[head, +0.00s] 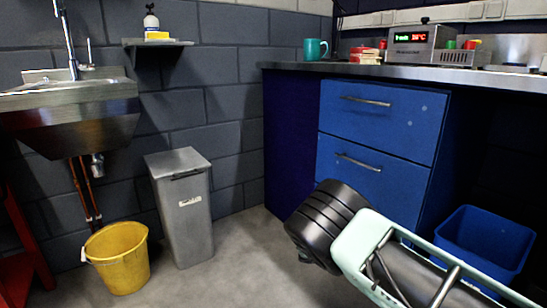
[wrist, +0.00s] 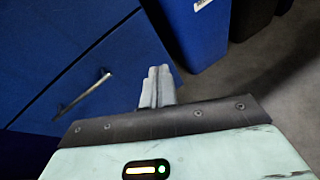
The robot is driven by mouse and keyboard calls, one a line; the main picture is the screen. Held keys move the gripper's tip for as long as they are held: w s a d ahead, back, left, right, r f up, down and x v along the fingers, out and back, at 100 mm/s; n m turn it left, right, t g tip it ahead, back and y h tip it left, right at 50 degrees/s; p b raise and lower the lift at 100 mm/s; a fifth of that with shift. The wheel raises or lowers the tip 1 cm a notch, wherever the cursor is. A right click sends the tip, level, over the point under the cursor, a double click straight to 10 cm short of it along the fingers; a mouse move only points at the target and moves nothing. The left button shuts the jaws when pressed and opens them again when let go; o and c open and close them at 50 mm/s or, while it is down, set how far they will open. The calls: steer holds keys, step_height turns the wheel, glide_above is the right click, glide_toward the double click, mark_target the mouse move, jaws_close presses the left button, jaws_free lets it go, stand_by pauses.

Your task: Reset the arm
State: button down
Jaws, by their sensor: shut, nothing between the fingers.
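My gripper (wrist: 157,88) shows in the wrist view with its two grey fingers together and nothing between them. It points toward the floor beside the blue drawer cabinet (wrist: 55,60), with a cabinet handle (wrist: 82,95) to its left. In the head view my arm reaches in from the lower right, in front of the blue cabinet (head: 372,160). The fingers cannot be made out there.
A blue bin (head: 485,245) stands right of my arm and also shows in the wrist view (wrist: 203,35). A grey bin (head: 182,215) and yellow bucket (head: 120,262) stand left. The worktop (head: 400,72) holds a teal mug (head: 314,49) and a display unit (head: 415,45). Floor between is clear.

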steer(key=s+a+r+m+g+y+p, duration=0.1)
steer(key=s+a+r+m+g+y, duration=0.15)
steer(key=s+a+r+y, duration=0.4)
steer(key=s+a+r+m+g+y, duration=0.1)
steer(key=s+a+r+m, duration=0.25)
steer(key=s, duration=0.55)
steer(key=s+a+r+m+g+y+p, duration=0.1)
steer(key=s+a+r+m+y, duration=0.2)
steer(key=s+r, duration=0.4)
steer(key=s+a+r+m+y, duration=0.15)
steer(key=s+r, duration=0.25)
steer(key=s, duration=0.6)
steer(key=s+a+r+m+y, duration=0.15)
steer(key=s+r, duration=0.25)
steer(key=s, duration=0.5)
step_height(320, 180, up, 38)
steer(key=n+p, duration=0.1)
steer(key=p, duration=3.7)
steer(key=shift+s+d+f+p, duration=0.15)
steer(key=shift+d+p, duration=0.05)
steer(key=shift+p, duration=0.2)
